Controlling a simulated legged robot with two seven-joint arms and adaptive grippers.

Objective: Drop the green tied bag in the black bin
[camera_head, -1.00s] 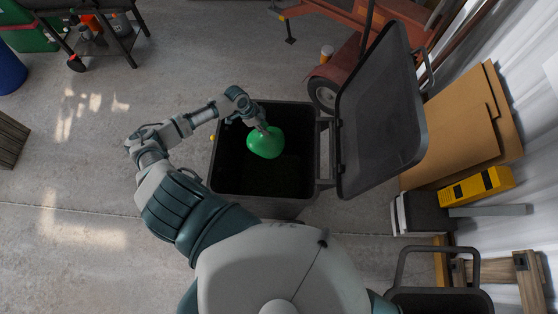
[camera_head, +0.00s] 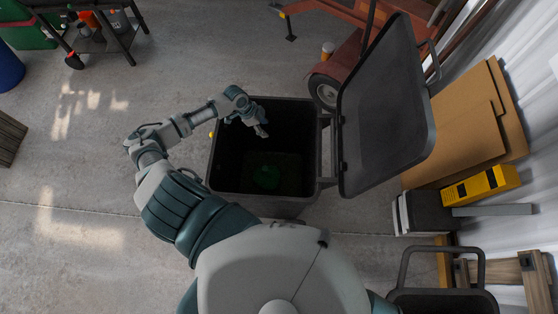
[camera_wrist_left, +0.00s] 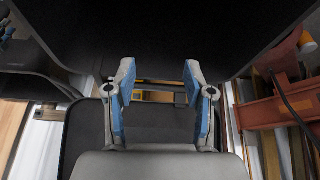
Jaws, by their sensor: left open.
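The black bin (camera_head: 225,182) stands open below me in the head view, with its lid (camera_head: 385,110) swung back to the right. The green tied bag (camera_head: 267,177) lies deep inside the bin, dark in the shade near the bottom. My left gripper (camera_head: 262,130) is above the bin's opening, empty and apart from the bag. In the left wrist view its two blue-padded fingers (camera_wrist_left: 158,95) are spread with nothing between them. My right gripper does not show.
A red trailer-like machine with a wheel (camera_head: 325,93) stands behind the bin. Cardboard sheets (camera_head: 465,135) and a yellow box (camera_head: 480,186) are at the right wall. Another black container (camera_head: 440,300) is at bottom right. The floor (camera_head: 80,180) at left is clear.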

